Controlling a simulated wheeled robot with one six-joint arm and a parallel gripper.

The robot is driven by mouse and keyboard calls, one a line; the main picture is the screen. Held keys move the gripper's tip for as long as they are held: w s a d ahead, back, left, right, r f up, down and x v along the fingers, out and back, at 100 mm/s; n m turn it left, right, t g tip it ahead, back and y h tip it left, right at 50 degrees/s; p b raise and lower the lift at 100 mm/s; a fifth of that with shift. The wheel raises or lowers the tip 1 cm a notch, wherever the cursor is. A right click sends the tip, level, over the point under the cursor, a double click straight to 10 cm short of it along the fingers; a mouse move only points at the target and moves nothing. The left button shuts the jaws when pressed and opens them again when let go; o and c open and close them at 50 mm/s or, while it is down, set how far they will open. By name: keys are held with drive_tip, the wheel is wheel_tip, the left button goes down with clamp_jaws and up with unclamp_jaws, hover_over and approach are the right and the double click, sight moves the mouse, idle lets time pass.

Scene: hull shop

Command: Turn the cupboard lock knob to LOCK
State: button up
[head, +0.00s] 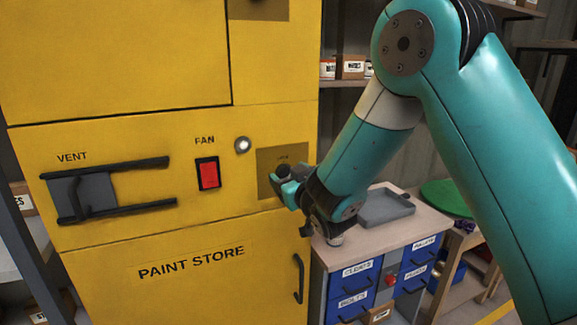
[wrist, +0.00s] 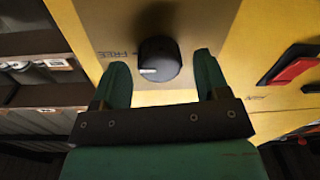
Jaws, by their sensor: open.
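The lock knob (wrist: 158,60) is a black round knob on a tan plate on the yellow cupboard (head: 120,80). In the wrist view its white mark points left, a little below the word FREE on the plate. My gripper (wrist: 160,75) is open, with one teal finger on each side of the knob and a small gap to each. In the head view my gripper (head: 285,182) is at the plate (head: 292,156), and its fingers partly cover the knob. The word LOCK cannot be read clearly in either view.
A red fan switch (head: 208,174), a round silver button (head: 243,145) and a vent slider with black rails (head: 90,190) are left of the plate. A black door handle (head: 299,279) is below. A drawer cabinet (head: 368,270) with a grey tray (head: 384,207) on top stands at right.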

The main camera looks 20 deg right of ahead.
drive_tip(key=shift+w, duration=0.2)
drive_tip(key=shift+c, duration=0.2)
drive_tip(key=c, duration=0.9)
